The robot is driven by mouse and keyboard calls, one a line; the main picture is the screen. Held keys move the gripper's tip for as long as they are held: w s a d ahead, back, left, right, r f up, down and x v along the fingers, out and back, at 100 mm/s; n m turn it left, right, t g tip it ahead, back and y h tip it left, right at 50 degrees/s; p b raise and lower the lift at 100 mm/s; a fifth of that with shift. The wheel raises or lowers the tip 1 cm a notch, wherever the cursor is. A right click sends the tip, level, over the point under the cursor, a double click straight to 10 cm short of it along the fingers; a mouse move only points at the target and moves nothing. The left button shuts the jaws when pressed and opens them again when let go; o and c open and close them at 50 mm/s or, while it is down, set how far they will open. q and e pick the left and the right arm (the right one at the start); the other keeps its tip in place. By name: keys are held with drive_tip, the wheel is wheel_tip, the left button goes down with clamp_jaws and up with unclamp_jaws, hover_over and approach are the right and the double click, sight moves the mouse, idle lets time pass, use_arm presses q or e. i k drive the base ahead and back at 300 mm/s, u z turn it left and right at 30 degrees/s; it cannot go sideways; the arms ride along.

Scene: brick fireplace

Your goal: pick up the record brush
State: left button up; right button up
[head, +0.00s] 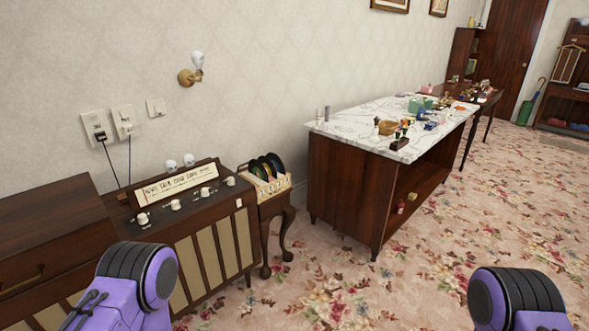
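I cannot pick out a record brush for certain at this size. A small dark brown block-like item (400,143) lies near the front edge of the marble-topped table (350,122), but I cannot tell what it is. Several records (264,167) stand upright in a light rack (272,186) on a small side table beside the radio cabinet. Only purple and black parts of my two arms show at the bottom left and bottom right. Neither gripper is in view.
A wooden radio cabinet (190,245) with knobs stands at the left against the wall. Many small items, including a wicker basket (387,127) and a green box (421,105), crowd the marble top. The floral carpet (400,280) ahead is clear.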

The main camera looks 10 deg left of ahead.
sight(238, 171)
drive_tip(key=z, duration=0.6)
drive_tip(key=i, duration=1)
drive_tip(key=z, duration=0.45)
drive_tip(key=i, duration=0.95)
drive_tip(key=u, duration=0.9)
drive_tip(key=i, duration=0.7)
drive_tip(key=u, duration=0.8)
